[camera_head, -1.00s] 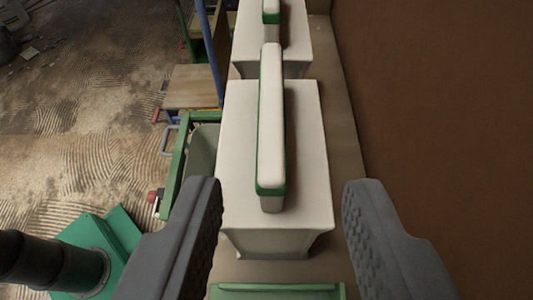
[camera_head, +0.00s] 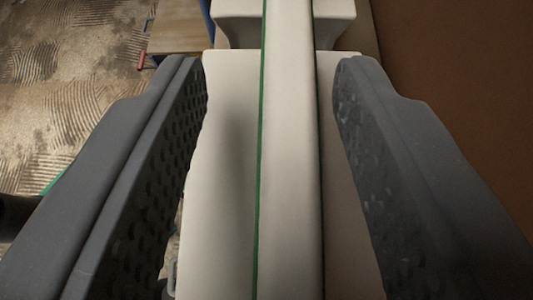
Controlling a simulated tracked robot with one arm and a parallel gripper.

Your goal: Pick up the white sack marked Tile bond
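A white sack (camera_head: 225,150) stands below my gripper, with a raised white strip edged in green (camera_head: 290,150) running along its top. No writing shows on it from above, so I cannot read Tile bond. My gripper (camera_head: 273,66) is open, with one dark finger on each side of the raised strip. The strip fills the middle of the gap, and clear space shows between it and each finger. The fingers hide the sack's sides and nearer corners.
A second white block-like sack (camera_head: 234,27) stands just beyond. A brown wall (camera_head: 450,70) rises close on the right. A wooden board (camera_head: 178,27) is at the upper left, beside a floor with combed plaster marks (camera_head: 70,60).

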